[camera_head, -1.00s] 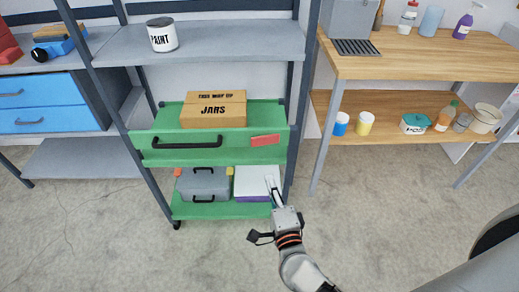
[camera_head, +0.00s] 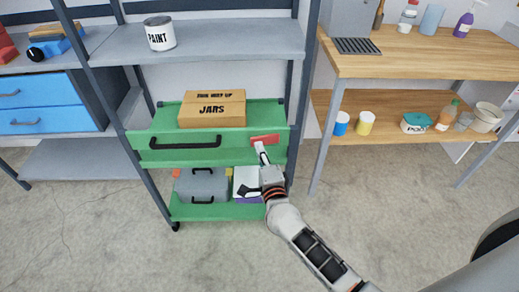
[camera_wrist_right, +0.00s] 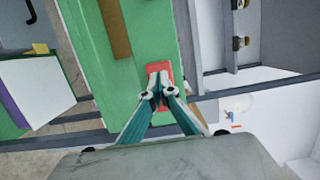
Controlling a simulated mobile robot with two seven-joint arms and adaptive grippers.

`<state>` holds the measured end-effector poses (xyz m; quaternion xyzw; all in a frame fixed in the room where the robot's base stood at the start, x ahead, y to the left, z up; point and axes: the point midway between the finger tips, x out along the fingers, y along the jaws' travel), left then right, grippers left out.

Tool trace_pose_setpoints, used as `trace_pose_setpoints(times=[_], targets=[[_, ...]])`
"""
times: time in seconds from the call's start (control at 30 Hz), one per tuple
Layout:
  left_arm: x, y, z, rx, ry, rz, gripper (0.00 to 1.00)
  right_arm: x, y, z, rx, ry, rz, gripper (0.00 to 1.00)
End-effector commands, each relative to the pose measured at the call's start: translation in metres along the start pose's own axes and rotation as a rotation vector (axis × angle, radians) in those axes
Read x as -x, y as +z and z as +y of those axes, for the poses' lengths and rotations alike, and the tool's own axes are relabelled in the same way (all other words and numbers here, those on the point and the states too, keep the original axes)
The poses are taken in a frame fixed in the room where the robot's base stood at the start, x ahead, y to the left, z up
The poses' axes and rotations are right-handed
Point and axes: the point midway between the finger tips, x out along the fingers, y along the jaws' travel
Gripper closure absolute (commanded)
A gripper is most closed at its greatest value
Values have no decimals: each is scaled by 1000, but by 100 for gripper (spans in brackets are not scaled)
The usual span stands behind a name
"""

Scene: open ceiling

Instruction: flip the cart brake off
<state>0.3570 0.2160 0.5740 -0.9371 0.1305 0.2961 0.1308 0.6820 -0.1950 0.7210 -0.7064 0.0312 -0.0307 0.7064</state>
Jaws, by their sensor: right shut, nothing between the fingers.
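The green cart (camera_head: 220,160) stands under the grey shelf, with a black handle (camera_head: 185,143) across its upper front. A flat red tab, which looks like the brake (camera_head: 270,138), sits at the right end of that front. My right gripper (camera_head: 261,148) is shut and empty, its fingertips at the lower edge of the red tab. In the right wrist view the shut fingertips (camera_wrist_right: 158,92) overlap the red tab (camera_wrist_right: 158,69); I cannot tell whether they touch it. My left gripper is not in view.
A cardboard box marked JARS (camera_head: 212,110) rests on the cart's top. A grey toolbox (camera_head: 201,186) and a white-and-purple box (camera_head: 247,184) are on its lower shelf. Shelf posts stand close on both sides. A wooden workbench (camera_head: 430,60) is at right. The floor in front is clear.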

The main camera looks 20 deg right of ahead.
Motion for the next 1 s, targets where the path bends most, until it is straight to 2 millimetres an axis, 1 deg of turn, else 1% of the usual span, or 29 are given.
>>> trace_pose_setpoints(times=[0.37,0.53,0.6,0.67,0.73,1.0], targets=[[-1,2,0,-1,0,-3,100,-2,0,0,-1,0,3,100],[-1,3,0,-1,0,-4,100,-10,4,-1,-4,0,68,100],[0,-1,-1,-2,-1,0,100,-14,6,-3,-4,0,108,100],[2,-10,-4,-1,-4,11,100,-18,7,-6,1,-4,113,100],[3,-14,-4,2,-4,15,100,-21,10,-8,1,-6,111,100],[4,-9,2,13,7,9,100,-24,12,-1,0,-1,109,100]])
